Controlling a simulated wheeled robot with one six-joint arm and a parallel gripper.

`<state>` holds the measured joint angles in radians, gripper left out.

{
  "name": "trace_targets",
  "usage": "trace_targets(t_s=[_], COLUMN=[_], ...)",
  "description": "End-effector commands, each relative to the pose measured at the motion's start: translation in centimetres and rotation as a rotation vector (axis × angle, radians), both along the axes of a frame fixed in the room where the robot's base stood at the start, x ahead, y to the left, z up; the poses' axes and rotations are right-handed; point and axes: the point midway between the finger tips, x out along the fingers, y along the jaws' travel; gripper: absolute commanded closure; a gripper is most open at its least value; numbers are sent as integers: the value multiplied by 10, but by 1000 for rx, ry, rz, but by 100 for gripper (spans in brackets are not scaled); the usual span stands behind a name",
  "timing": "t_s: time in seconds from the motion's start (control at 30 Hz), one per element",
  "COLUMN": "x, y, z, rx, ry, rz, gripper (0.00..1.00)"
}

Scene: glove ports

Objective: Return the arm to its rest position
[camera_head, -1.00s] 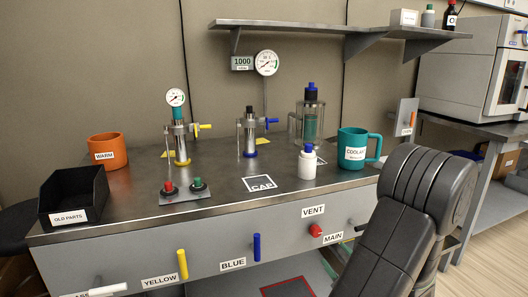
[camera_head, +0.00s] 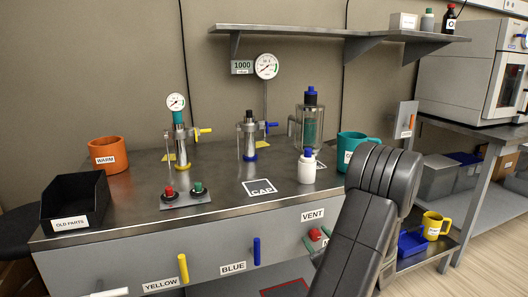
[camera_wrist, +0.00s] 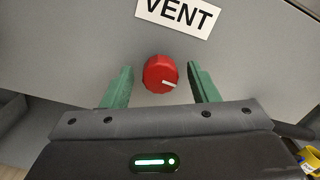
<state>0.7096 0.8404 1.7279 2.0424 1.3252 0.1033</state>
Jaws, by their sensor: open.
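My arm (camera_head: 352,245) reaches in from the lower right of the head view, bent at a dark ribbed joint. My gripper (camera_wrist: 160,68) is open in the wrist view, with one green finger on each side of a red knob (camera_wrist: 160,74). The fingers look apart from the knob, and nothing is held. The knob has a white pointer mark and sits below the VENT label (camera_wrist: 178,14). In the head view the red knob (camera_head: 315,234) is on the bench front, beside my arm, which hides most of the gripper.
The bench top (camera_head: 225,190) carries an orange mug (camera_head: 108,154), a black bin (camera_head: 75,200), valve fittings, a white bottle (camera_head: 307,168) and a teal mug (camera_head: 350,145). Blue (camera_head: 256,250) and yellow (camera_head: 183,268) handles stick out of the front. A yellow mug (camera_head: 433,224) stands at right.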

Motion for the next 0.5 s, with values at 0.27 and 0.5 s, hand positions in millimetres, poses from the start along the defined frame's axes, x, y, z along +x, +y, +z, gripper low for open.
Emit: trace_targets(t_s=[0.27, 0.5], x=[0, -1], y=[0, 1], z=[4, 4], rx=[197, 373], ry=[73, 137], rz=[-1, 0], gripper=[46, 46])
